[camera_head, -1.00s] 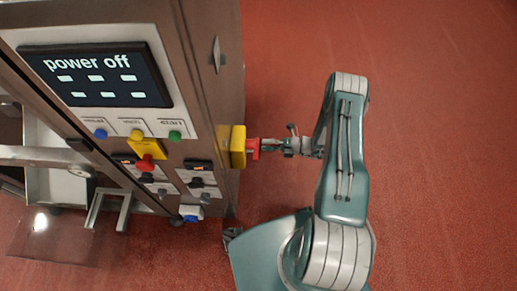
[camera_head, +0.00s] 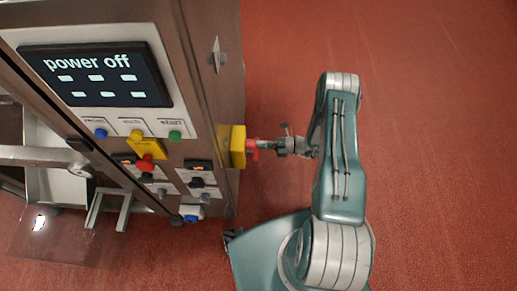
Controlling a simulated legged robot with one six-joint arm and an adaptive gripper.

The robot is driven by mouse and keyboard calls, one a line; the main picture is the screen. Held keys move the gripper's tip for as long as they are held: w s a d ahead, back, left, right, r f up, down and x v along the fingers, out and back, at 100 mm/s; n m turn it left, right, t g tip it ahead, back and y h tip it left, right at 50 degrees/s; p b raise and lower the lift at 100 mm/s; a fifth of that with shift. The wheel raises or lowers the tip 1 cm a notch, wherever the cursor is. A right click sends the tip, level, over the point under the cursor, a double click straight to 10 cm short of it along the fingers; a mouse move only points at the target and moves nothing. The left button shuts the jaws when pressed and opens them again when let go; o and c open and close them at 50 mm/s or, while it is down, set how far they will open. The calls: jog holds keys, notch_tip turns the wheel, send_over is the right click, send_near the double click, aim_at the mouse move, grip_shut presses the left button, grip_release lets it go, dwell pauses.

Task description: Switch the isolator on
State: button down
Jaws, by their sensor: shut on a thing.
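The isolator is a yellow plate (camera_head: 238,147) with a red handle (camera_head: 252,149), on the right side wall of the bagger cabinet. My gripper (camera_head: 262,146) reaches in from the right and is shut on the red handle. The fingertips are small in this view and partly merge with the handle. The handle now looks turned, with a part pointing downward. The display (camera_head: 95,75) on the cabinet front reads "power off".
Below the display are blue, yellow and green buttons (camera_head: 175,135) and a red emergency stop knob (camera_head: 145,163) on yellow. A metal latch (camera_head: 216,54) sits higher on the side wall. Red floor to the right is open.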

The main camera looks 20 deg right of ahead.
jog(key=n, duration=1.7)
jog(key=shift+f+n, duration=0.15)
jog(key=shift+n, duration=0.15)
dwell(0.3)
jog(key=shift+c, duration=2.4)
grip_release()
jog(key=shift+v, duration=2.55)
jog(key=v, duration=1.2)
